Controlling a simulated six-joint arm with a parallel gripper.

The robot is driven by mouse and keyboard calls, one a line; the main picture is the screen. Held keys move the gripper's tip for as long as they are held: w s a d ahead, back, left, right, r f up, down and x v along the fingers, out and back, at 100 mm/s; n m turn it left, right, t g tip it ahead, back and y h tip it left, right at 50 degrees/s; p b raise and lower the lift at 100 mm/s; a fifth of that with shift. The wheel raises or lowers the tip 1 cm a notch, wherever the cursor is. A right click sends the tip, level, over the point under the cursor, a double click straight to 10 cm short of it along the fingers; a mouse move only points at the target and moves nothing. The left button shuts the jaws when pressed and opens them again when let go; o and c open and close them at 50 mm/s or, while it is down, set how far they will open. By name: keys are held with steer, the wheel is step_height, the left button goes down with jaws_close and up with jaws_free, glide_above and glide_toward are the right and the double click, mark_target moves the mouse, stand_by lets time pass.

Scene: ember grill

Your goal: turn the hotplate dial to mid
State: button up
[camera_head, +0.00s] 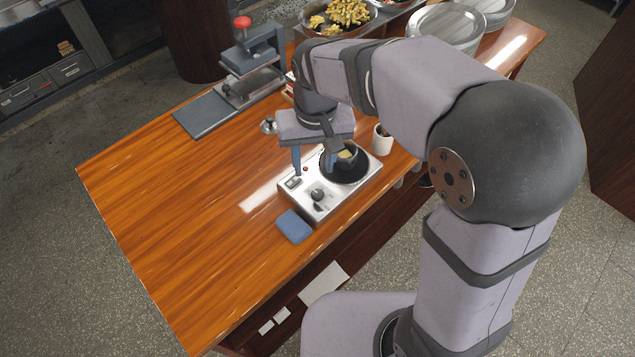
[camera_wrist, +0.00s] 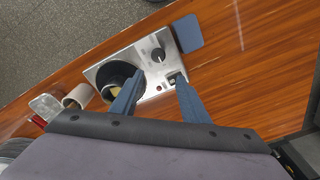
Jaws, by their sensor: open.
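The hotplate (camera_head: 335,203) is a silver box on the wooden table, with a round black plate on top; it also shows in the wrist view (camera_wrist: 146,46). Its dark round dial (camera_head: 317,195) sits on the panel, and also shows in the wrist view (camera_wrist: 158,55). The dial's pointer is too small to read. A dark pot (camera_head: 347,162) with something yellowish inside stands on the plate. My gripper (camera_head: 314,165) points down over the hotplate, its two blue fingers apart with nothing between them. In the wrist view the fingertips (camera_wrist: 158,76) appear just short of the dial, not touching it.
A blue pad (camera_head: 294,226) lies beside the hotplate's front corner. A white cup (camera_head: 382,141) stands close behind it. A grey press with a red knob (camera_head: 242,22) and a grey board (camera_head: 205,115) are at the back. The table's left side is clear.

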mark_target(317, 193)
steer(key=shift+s+d+r+m+g, duration=0.1)
steer(key=shift+s+d+m+g, duration=0.3)
steer(key=shift+s+m, duration=0.45)
steer(key=shift+w+m, duration=0.1)
steer(key=shift+m, duration=0.15)
steer(key=shift+f+p, duration=0.95)
steer(key=shift+f, duration=2.75)
steer(key=c, duration=1.1)
